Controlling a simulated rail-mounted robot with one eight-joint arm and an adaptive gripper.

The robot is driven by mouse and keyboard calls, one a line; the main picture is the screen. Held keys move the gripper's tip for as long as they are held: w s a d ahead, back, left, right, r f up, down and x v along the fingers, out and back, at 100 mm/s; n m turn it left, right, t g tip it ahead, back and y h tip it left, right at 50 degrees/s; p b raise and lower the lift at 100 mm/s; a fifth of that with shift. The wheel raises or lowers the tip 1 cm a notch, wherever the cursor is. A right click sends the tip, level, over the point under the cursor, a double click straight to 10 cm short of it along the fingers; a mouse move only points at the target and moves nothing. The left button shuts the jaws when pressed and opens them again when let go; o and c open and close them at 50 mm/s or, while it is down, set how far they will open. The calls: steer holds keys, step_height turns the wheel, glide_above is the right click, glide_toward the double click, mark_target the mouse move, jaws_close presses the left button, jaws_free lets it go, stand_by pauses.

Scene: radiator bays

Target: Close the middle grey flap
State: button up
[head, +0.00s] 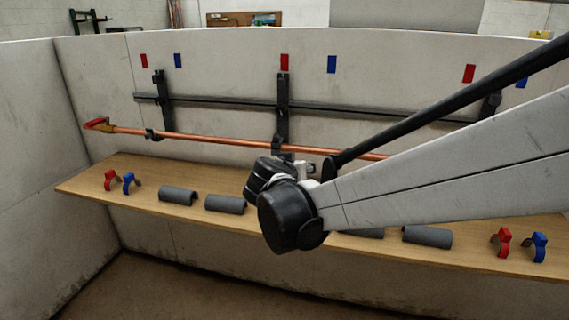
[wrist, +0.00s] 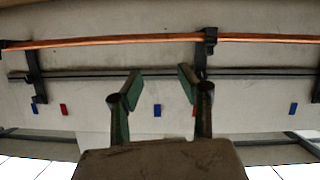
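The middle grey flap (head: 279,143) is a small dark piece at the foot of the middle upright bracket (head: 283,105), where the copper pipe (head: 215,138) crosses. In the wrist view it shows as a dark clip (wrist: 210,36) at the pipe, above and right of my fingers. I cannot tell how far it stands open. My gripper (wrist: 160,86) is open, with two green-padded fingers apart and nothing between them. The fingertips appear below the pipe in that picture, apart from the flap. In the head view my wrist and arm hide the gripper and the pipe's right part.
A wooden shelf (head: 85,182) below the pipe holds red and blue clips (head: 109,180) and grey half-shells (head: 178,195). A left clip (head: 153,134) also meets the pipe. A dark rail (head: 220,102) runs along the wall, with red and blue markers above.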

steer(key=shift+s+d, duration=0.35)
steer(key=shift+s, duration=0.25)
steer(key=shift+w+n, duration=0.3)
steer(key=c, duration=0.6)
steer(key=w+a+n+t, duration=0.1)
steer(key=w+n, duration=0.1)
steer(key=w+a+f+n+h, duration=0.1)
steer(key=w+n, duration=0.1)
steer(key=w, duration=0.1)
steer(key=w+a+f+n+t, duration=0.1)
steer(key=w+a+n, duration=0.1)
steer(key=w, duration=0.1)
steer(key=shift+w+f+n+t+h+b, duration=0.1)
steer(key=shift+w+n+t+h+b, duration=0.1)
steer(key=shift+n+t+h+b, duration=0.15)
jaws_close()
steer(key=n+t, duration=0.4)
steer(key=n, duration=0.6)
glide_toward(276, 139)
steer(key=shift+m, duration=0.25)
steer(key=b+x, duration=0.2)
steer(key=x, duration=0.5)
steer(key=shift+w, duration=0.3)
